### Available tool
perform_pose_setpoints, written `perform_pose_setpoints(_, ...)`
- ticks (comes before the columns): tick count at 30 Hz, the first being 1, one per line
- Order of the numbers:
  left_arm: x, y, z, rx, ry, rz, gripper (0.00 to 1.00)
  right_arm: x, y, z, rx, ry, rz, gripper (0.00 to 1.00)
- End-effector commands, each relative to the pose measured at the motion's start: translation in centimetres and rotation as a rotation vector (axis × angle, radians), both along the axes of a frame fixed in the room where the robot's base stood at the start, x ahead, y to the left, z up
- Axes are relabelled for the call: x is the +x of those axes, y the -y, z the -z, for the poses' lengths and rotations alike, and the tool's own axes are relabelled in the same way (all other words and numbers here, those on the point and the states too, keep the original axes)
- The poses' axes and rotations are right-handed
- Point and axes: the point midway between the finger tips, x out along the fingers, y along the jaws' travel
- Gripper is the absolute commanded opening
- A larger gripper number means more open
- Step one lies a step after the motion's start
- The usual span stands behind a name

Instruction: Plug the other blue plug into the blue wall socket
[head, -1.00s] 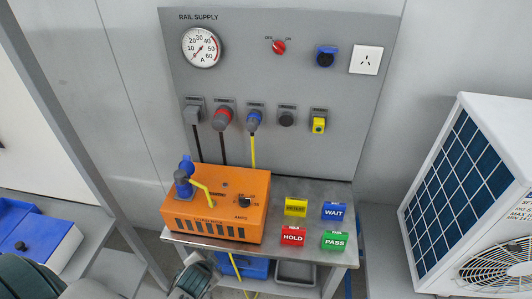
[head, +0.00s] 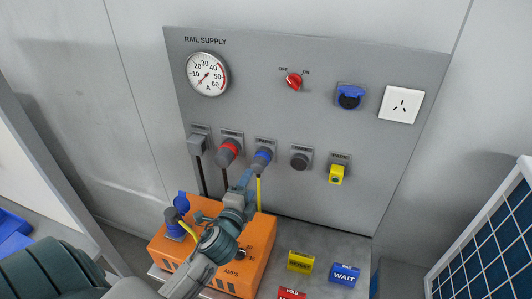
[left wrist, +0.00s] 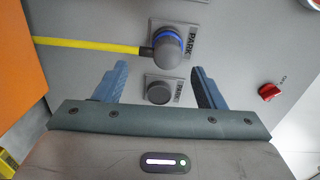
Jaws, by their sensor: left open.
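A blue-collared grey plug (head: 262,158) with a yellow cable sits in a park holder on the grey wall panel. It also shows in the left wrist view (left wrist: 170,48). Another blue plug (head: 176,218) with a yellow cable stands at the orange box, by a raised blue lid. The blue wall socket (head: 349,97) is at the panel's upper right, its blue flap above a dark round face. My left gripper (head: 244,182) is open and empty just below the parked plug. In the left wrist view its fingertips (left wrist: 160,68) are apart, with the plug ahead between their lines.
The panel also bears a gauge (head: 207,74), a red switch (head: 294,81), a white outlet (head: 401,104), a parked red plug (head: 228,151), a round park holder (head: 300,161) and a yellow piece (head: 337,174). The orange box (head: 255,262) stands below, beside my left arm.

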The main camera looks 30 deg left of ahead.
Motion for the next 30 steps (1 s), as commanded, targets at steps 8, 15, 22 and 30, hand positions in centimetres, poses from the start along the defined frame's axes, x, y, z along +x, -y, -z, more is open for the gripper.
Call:
perform_pose_setpoints(8,0.4,0.2,-0.6,0.05,0.02,0.018,0.64,-0.1,1.5,-0.1,-0.017,-0.002,-0.005,0.66)
perform_pose_setpoints(15,0.5,0.1,-0.6,0.048,0.019,0.017,0.64,-1.2,1.6,-0.1,-0.018,-0.014,-0.005,0.66)
perform_pose_setpoints(22,2.5,-0.3,-0.8,0.048,0.021,0.017,0.64,-0.7,1.5,-0.4,-0.016,-0.009,-0.005,0.66)
perform_pose_setpoints(30,6.3,-1.2,-0.8,0.047,0.021,0.017,0.64,-0.4,0.7,-0.7,-0.007,-0.005,-0.002,0.66)
